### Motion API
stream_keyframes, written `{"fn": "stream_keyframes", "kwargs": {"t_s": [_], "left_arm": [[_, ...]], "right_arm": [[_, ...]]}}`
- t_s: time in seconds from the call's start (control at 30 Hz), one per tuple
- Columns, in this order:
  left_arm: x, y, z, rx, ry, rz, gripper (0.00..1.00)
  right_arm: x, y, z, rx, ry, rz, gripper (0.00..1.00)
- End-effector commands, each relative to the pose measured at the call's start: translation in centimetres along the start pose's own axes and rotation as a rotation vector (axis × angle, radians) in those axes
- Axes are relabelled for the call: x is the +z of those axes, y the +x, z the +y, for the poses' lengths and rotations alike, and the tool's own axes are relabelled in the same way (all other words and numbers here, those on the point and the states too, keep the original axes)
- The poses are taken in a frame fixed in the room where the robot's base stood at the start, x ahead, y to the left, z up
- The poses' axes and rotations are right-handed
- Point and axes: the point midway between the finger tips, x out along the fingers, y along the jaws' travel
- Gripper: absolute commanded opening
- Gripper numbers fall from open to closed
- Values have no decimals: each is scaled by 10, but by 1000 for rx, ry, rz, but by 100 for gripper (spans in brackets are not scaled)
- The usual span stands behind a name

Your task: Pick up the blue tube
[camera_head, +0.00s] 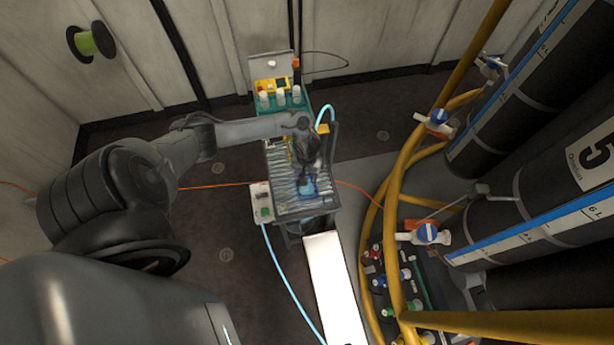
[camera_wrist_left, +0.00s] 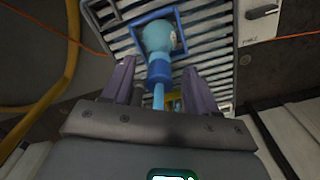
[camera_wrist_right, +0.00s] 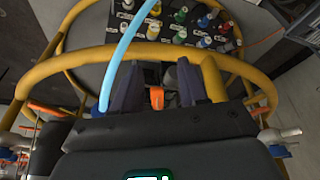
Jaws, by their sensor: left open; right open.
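In the left wrist view a blue tube-like piece (camera_wrist_left: 159,74), with a pale blue rounded end and a darker collar, lies between the fingers of my left gripper (camera_wrist_left: 157,80). The fingers are apart on either side, over a slatted rack (camera_wrist_left: 215,50). In the head view my left gripper (camera_head: 307,178) is over the rack (camera_head: 285,190), with blue (camera_head: 308,188) showing below it. My right gripper (camera_wrist_right: 156,75) is open; a light-blue hose (camera_wrist_right: 122,50) passes by its left finger. An orange piece (camera_wrist_right: 156,98) shows between its fingers. My right gripper is not clearly seen in the head view.
Yellow pipes (camera_head: 390,210) and large dark cylinders (camera_head: 540,75) stand at the right. Several coloured valves (camera_head: 393,280) sit low beside them. A light-blue hose (camera_head: 282,277) runs from the rack's side towards the front. Dark floor (camera_head: 215,215) is open left of the rack.

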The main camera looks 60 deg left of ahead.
Motion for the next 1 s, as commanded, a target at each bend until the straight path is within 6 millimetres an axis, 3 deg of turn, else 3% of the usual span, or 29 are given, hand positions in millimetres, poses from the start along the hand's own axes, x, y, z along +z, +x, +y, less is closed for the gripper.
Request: {"fn": "stream_keyframes", "kwargs": {"t_s": [0.3,0.7,1.0], "left_arm": [[0,4,0,1,0,0,58],[0,4,0,1,0,0,0],[0,1,0,1,0,1,0]], "right_arm": [[0,1,-2,-6,8,1,43],[0,1,-2,-8,10,2,43],[0,0,-1,-4,5,1,43]]}}
